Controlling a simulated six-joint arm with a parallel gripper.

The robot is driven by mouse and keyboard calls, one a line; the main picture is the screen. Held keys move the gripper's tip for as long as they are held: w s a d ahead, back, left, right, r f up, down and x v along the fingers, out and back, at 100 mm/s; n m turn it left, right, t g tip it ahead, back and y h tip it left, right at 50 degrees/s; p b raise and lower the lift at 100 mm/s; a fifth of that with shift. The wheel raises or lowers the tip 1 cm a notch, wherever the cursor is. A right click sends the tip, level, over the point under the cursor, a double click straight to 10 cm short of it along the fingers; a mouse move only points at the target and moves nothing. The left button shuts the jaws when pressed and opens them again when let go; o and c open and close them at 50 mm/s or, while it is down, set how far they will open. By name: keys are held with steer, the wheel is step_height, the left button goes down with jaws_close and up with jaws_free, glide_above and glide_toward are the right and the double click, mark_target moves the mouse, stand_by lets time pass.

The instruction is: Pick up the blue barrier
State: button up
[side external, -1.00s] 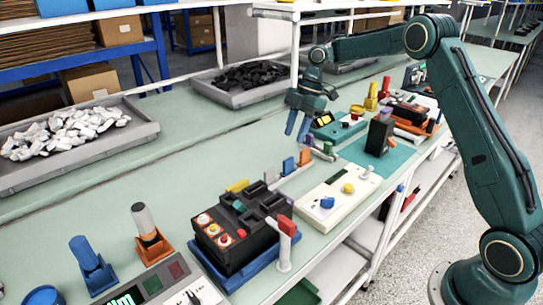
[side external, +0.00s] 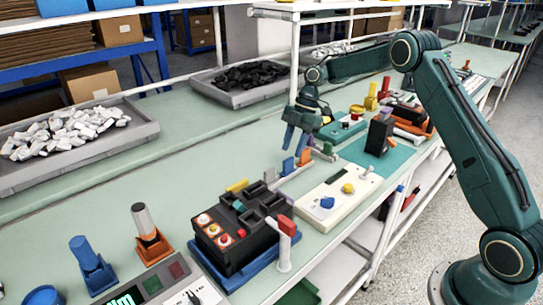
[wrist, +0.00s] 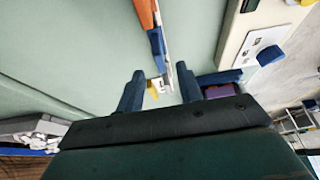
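The blue barrier (side external: 288,166) stands upright in a narrow rail rack (side external: 292,175) in the middle of the bench, with an orange barrier (side external: 304,157) just behind it. In the wrist view the blue barrier (wrist: 157,44) lies ahead of the fingertips, next to the orange one (wrist: 146,14). My gripper (side external: 296,144) hangs above the rack with its blue fingers pointing down. In the wrist view its two fingers (wrist: 160,78) are spread apart with nothing held. A small yellow and white piece (wrist: 156,88) shows between them, beyond the fingers.
A black battery-like housing (side external: 237,232) on a blue base stands in front of the rack. A cream panel with knobs (side external: 322,205) is to the right, and a black device on a teal mat (side external: 379,138) is behind it. Open bench lies left of the rack.

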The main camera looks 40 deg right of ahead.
mark_target(289, 159)
steer(key=shift+x, duration=2.5)
jaws_close()
